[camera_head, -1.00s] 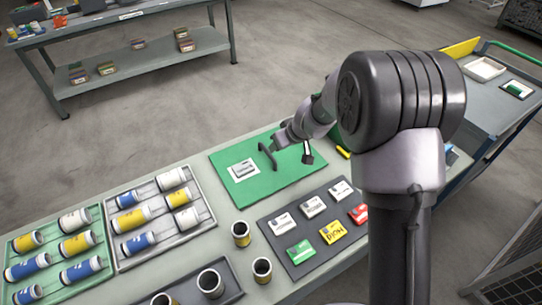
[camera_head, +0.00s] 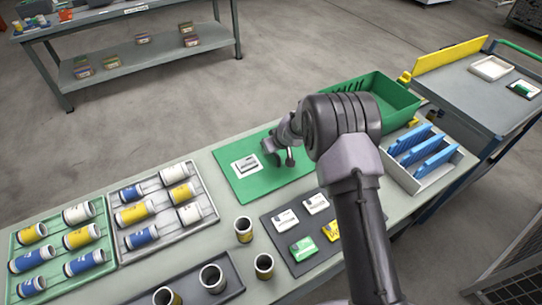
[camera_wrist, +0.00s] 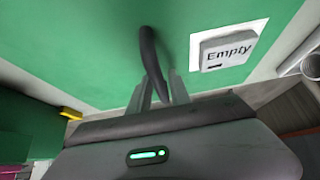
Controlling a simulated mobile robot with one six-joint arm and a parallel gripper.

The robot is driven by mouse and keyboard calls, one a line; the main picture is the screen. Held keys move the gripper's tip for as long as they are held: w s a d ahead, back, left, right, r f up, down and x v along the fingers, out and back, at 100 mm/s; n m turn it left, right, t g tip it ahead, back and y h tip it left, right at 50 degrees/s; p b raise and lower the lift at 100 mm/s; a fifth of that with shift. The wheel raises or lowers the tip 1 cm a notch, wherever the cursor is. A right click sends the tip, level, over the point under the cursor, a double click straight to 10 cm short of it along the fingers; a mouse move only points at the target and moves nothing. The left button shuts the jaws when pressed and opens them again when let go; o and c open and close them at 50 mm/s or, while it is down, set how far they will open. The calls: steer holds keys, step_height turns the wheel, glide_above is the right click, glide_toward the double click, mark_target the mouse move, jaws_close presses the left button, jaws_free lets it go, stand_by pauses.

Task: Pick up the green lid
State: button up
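The green lid (camera_head: 243,189) appears as a flat green panel on the bench, with a white label plate and a dark arched handle. My gripper (camera_head: 277,157) is low over the panel at the handle, right of the label plate. In the wrist view the green surface (camera_wrist: 80,50) fills the upper left, and the dark handle (camera_wrist: 149,50) runs down between the two fingertips of my gripper (camera_wrist: 162,82). The fingers look apart, with the handle's near end between them. Whether they touch it is hard to tell. The label plate (camera_wrist: 228,50) reads "Empty".
A green crate (camera_head: 398,100) and a white tray with blue dividers (camera_head: 455,160) stand to the right. A dark mat (camera_head: 275,240) with small boxes lies in front. Several cups (camera_head: 244,230) and trays of cylinders (camera_head: 205,222) stand to the left.

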jaws_close()
stand_by(1.1)
